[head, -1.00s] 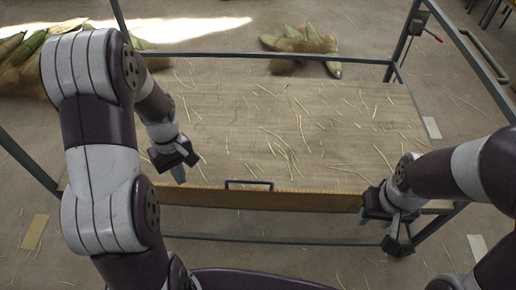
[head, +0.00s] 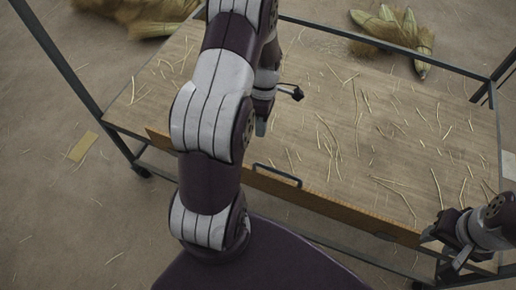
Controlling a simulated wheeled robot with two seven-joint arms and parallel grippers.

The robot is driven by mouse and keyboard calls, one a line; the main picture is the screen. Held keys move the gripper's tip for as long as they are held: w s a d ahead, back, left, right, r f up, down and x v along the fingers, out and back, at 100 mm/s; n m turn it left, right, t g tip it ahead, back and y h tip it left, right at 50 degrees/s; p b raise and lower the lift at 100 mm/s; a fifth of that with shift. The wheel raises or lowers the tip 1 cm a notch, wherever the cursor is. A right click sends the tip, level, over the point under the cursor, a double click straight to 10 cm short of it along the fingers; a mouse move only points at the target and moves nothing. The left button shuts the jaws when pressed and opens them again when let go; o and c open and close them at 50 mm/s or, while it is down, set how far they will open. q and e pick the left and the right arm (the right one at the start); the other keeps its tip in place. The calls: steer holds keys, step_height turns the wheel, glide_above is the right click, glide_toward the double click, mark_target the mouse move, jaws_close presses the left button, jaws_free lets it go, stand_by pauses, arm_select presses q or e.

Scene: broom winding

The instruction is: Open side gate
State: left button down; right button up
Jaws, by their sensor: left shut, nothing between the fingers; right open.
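The side gate (head: 335,203) is a long, narrow brown wooden panel along the near side of a metal-framed cart, with a dark bar handle (head: 278,174) near its middle. Its left part passes behind my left arm. My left gripper (head: 262,127) is shut and empty, pointing down over the cart bed behind the handle and apart from it. My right gripper (head: 443,247) is open at the right end of the gate, close to the cart's near right corner. I cannot tell whether it touches the panel.
The cart bed (head: 330,110) is strewn with loose straws. Metal rails and posts (head: 62,62) frame it. Broom-straw bundles (head: 395,30) lie on the floor beyond, with more at the top left. A yellowish patch (head: 82,147) marks open floor on the left.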

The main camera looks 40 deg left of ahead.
arm_select(q)
steer(key=s+d+f, duration=0.2)
steer(key=s+f, duration=0.2)
steer(key=shift+s, duration=0.4)
